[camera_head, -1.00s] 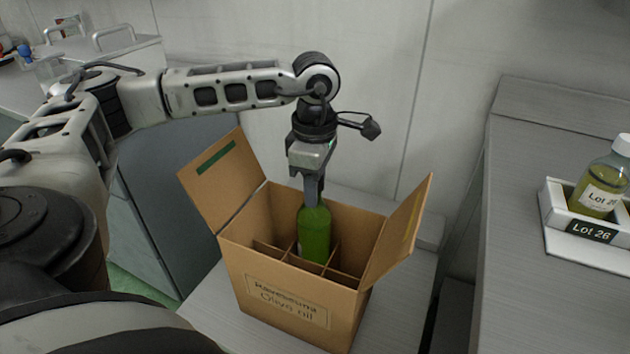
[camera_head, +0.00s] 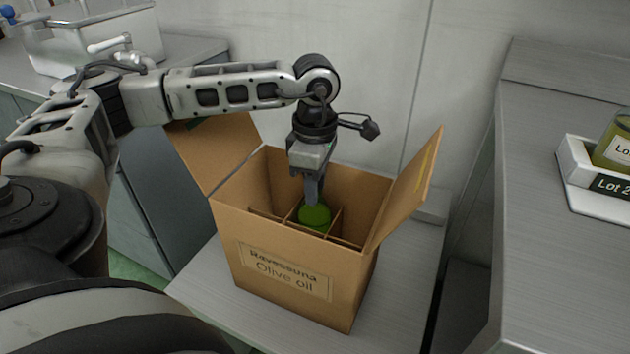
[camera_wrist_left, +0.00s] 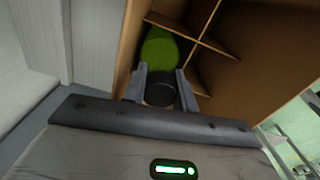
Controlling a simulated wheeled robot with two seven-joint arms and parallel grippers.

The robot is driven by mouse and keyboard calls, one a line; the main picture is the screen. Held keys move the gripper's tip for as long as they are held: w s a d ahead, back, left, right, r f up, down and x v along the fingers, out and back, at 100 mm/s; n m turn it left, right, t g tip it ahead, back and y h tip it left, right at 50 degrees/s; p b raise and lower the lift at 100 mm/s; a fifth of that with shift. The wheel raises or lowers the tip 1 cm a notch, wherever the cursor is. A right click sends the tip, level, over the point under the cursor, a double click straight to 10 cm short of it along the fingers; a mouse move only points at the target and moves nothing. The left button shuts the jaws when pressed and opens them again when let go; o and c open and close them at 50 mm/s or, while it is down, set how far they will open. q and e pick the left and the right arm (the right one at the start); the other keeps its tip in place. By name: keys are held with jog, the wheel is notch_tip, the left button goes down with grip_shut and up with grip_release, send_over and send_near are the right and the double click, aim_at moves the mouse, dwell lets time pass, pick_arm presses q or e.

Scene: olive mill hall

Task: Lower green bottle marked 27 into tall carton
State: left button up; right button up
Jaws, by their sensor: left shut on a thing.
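The tall carton (camera_head: 290,291) is open, with its flaps spread, and stands on a grey bench. A label on its front reads "Olive oil", and crossed dividers (camera_head: 345,238) show inside. The green bottle (camera_head: 314,216) is inside the carton among the dividers, with only its shoulder showing in the head view. My left gripper (camera_head: 312,193) points down into the carton, shut on the bottle's neck. The left wrist view shows the fingers either side of the dark cap, with the green bottle (camera_wrist_left: 158,52) beyond, beside the divider crossing. The number on the bottle is hidden.
A bottle of yellow-green oil (camera_head: 614,146) stands in a white holder (camera_head: 584,196) marked "Lot 2…" on the right-hand counter (camera_head: 548,250). The wall is close behind the carton. A grey tub (camera_head: 75,45) sits on the left counter.

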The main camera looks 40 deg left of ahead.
jog(key=shift+w, duration=0.1)
pick_arm(q)
jog(key=o, duration=1.1)
jog(key=shift+o, duration=0.2)
jog(key=shift+f, duration=0.1)
notch_tip(320, 180, up, 16)
jog(key=p, duration=0.2)
pick_arm(e)
jog(key=r, duration=0.2)
jog(key=shift+s+d+r, duration=0.25)
jog(key=shift+d+r, duration=0.1)
jog(key=shift+d, duration=0.05)
jog(key=shift+w+r+t, duration=0.1)
jog(key=shift+t, duration=0.2)
